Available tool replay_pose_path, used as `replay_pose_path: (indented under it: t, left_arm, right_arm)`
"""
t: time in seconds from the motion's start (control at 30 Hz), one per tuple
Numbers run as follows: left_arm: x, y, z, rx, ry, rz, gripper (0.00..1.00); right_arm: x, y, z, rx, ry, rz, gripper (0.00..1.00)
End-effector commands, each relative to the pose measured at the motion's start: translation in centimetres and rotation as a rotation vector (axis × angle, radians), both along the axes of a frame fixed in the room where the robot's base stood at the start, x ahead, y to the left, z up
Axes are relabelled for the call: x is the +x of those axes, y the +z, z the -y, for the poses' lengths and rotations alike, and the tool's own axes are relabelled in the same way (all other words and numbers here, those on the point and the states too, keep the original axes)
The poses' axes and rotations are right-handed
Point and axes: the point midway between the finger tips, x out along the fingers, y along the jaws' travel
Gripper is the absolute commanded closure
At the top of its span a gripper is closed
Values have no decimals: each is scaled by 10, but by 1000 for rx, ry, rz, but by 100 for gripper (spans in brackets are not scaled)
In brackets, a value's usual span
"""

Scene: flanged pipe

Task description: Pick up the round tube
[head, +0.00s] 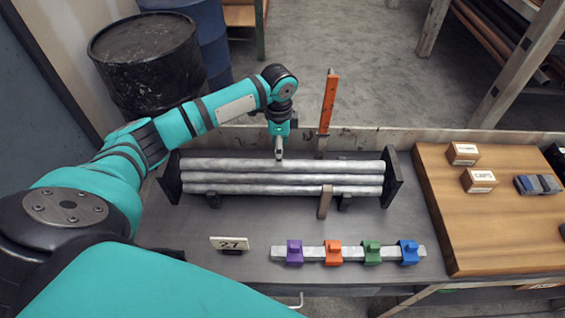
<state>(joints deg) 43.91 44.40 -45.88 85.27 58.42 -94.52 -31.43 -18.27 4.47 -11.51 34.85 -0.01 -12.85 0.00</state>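Three silvery round tubes lie side by side across a dark rack in the head view: a back tube (230,164), a middle tube (240,178) and a front tube (250,190). The rack has dark end plates, with the right end plate (393,180) in plain view. My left gripper (279,154) points down at the back tube, near the middle of its length. Its fingertips are at or just above that tube; contact cannot be told. The fingers show edge-on, so their opening is hidden. My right gripper is not in view.
An orange upright bar (328,100) stands behind the rack, right of my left gripper. A brown upright piece (325,202) stands before the tubes. In front lie a "27" card (230,243) and a bar with coloured clips (333,252). A wooden board (490,220) holds small boxes.

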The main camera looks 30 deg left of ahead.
Motion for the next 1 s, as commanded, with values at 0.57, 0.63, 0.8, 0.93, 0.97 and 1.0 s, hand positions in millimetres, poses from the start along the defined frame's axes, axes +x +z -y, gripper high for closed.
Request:
replay_pose_path:
  t: [0.57,0.63,0.8,0.93,0.97,1.0]
  left_arm:
    - [1,-59,8,1,0,-1,37]
    - [1,-62,8,1,1,0,37]
    - [2,-62,8,1,0,2,37]
    - [2,-62,8,2,0,1,52]
    - [2,-62,8,1,0,2,56]
    - [2,-62,8,1,0,2,61]
  right_arm:
    - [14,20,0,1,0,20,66]
    - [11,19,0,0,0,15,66]
    - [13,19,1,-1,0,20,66]
    - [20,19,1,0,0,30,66]
    - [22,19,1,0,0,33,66]
    - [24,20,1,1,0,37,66]
